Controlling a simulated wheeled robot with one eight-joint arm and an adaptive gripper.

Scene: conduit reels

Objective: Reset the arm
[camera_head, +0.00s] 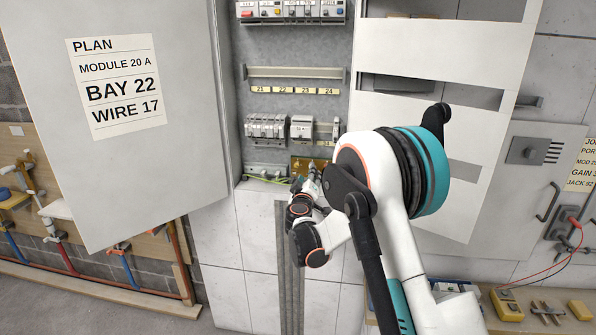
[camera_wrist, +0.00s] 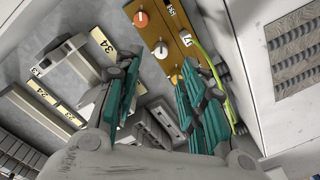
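My gripper (camera_head: 313,172) is at the lower part of the open cabinet, in front of the brass terminal bar (camera_head: 301,163); my arm hides part of this area. In the wrist view, the teal-padded fingers of my gripper (camera_wrist: 161,72) stand apart, with nothing seen held between them. The brass bar (camera_wrist: 152,28) lies just beyond the fingertips and carries round terminals and tags including 17. A green-yellow wire (camera_wrist: 213,75) runs past the right finger. I cannot tell whether a fingertip touches the bar.
A white slotted panel (camera_head: 430,60) is on the right. Terminal blocks (camera_head: 265,126) and number strips (camera_head: 295,91) are above the gripper.

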